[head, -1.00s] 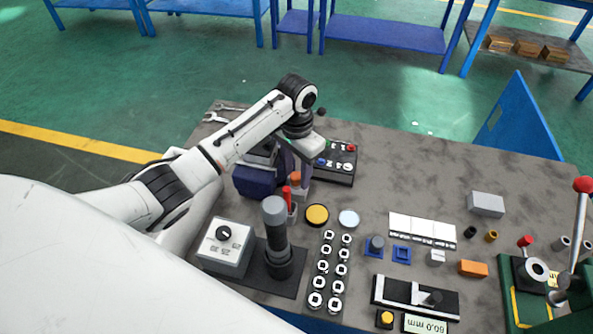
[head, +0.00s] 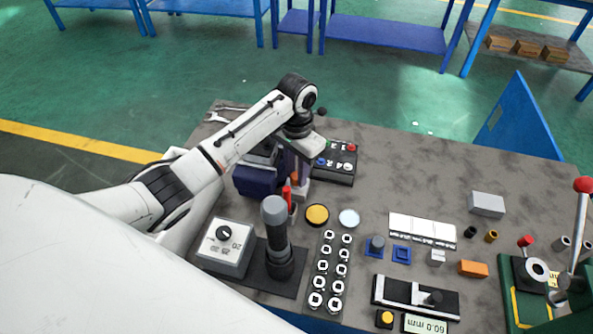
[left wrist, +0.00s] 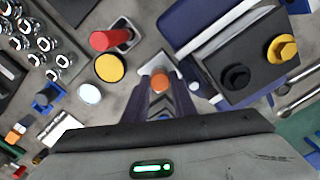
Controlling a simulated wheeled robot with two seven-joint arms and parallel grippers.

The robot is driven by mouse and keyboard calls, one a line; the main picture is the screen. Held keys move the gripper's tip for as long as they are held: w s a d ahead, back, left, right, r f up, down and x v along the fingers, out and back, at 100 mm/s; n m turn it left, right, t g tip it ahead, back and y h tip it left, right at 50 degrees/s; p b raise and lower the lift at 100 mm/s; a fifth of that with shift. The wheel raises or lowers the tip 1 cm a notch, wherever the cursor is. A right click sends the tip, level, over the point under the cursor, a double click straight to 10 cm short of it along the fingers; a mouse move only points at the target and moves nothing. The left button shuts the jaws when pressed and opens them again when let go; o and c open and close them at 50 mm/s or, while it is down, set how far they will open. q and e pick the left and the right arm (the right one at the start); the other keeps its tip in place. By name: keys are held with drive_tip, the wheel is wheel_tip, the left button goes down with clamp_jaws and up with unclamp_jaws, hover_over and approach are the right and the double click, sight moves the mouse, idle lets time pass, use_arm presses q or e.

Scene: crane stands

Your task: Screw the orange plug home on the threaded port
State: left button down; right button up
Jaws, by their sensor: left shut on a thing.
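The orange plug (left wrist: 160,81) shows its round end between the two dark fingertips of my left gripper (left wrist: 161,90) in the left wrist view. The left gripper is shut on it. In the head view a little of the orange plug (head: 295,177) shows beside the left gripper (head: 299,172), low over the table by a grey upright part. The threaded port is hidden by the plug and fingers, so I cannot tell how far the plug sits on it. My right gripper is not in view.
A blue machine with a dark top (left wrist: 240,76) stands close beside the gripper. A red handle (left wrist: 108,39) and a yellow disc (left wrist: 109,68) stand on the other side. In the head view a button box (head: 335,163) lies just right of the hand.

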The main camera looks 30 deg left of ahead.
use_arm(q)
drive_tip(key=m, duration=0.4)
drive_tip(key=shift+m, duration=1.2)
drive_tip(key=c, duration=1.4)
unclamp_jaws()
drive_tip(key=shift+r, duration=2.55)
